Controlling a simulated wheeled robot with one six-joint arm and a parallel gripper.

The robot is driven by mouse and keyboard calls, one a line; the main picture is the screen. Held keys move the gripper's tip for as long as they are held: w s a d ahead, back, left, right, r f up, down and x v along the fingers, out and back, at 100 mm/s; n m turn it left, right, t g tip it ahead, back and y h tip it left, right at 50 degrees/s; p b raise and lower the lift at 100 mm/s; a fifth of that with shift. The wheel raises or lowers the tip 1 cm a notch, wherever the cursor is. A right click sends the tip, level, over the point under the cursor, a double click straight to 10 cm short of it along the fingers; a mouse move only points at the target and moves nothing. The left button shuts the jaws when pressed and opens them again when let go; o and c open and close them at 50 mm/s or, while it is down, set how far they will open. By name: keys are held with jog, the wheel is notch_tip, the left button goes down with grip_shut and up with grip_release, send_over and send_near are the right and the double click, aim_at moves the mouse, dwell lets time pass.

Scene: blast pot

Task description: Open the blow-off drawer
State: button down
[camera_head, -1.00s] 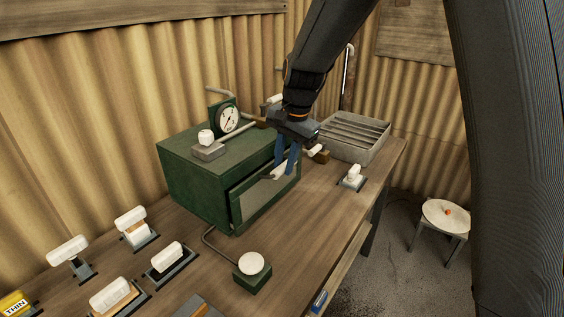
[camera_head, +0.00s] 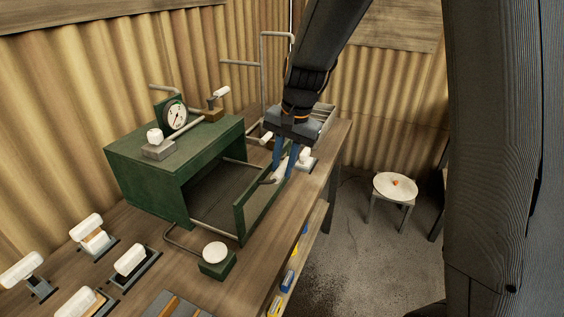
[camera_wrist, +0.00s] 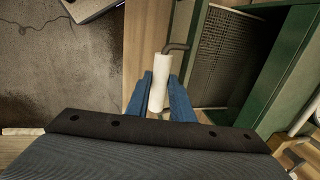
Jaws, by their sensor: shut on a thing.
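The blow-off drawer (camera_head: 240,220) is pulled well out of the green cabinet (camera_head: 160,185) on the workbench. Its green front panel stands apart from the cabinet, with pale rails between them. In the wrist view the drawer's mesh-like inside (camera_wrist: 222,55) shows on the right. My gripper (camera_head: 283,168) is at the drawer front, its blue fingers closed around the white handle (camera_wrist: 159,82). The handle has a dark bent metal end. In the head view the fingers partly hide the handle.
A round white button on a green box (camera_head: 215,255) sits near the drawer's front corner. White-handled levers (camera_head: 130,262) line the bench at left. A grey slatted tray (camera_head: 325,118) stands behind my gripper. A round stool (camera_head: 395,187) stands on the open floor at right.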

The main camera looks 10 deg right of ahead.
jog(key=c, duration=1.6)
grip_release()
jog(key=shift+o, duration=0.2)
jog(key=shift+w+r, duration=0.1)
notch_tip(320, 180, up, 8)
jog(key=d+b, duration=0.1)
jog(key=b, duration=0.1)
jog(key=shift+s+d+f, duration=0.15)
jog(key=shift+s+f, duration=0.1)
jog(key=shift+s, duration=0.2)
jog(key=s+d+f+n+h+b, duration=0.1)
jog(key=s+d+f+n, duration=0.2)
jog(key=s+f, duration=0.4)
jog(key=s+d+f+n+b, duration=0.1)
jog(key=s+d+f+n, duration=0.2)
jog(key=s+f, duration=0.4)
jog(key=shift+s+d+f+n+h, duration=0.3)
jog(key=shift+s+d+h, duration=0.1)
jog(key=shift+s+d, duration=0.4)
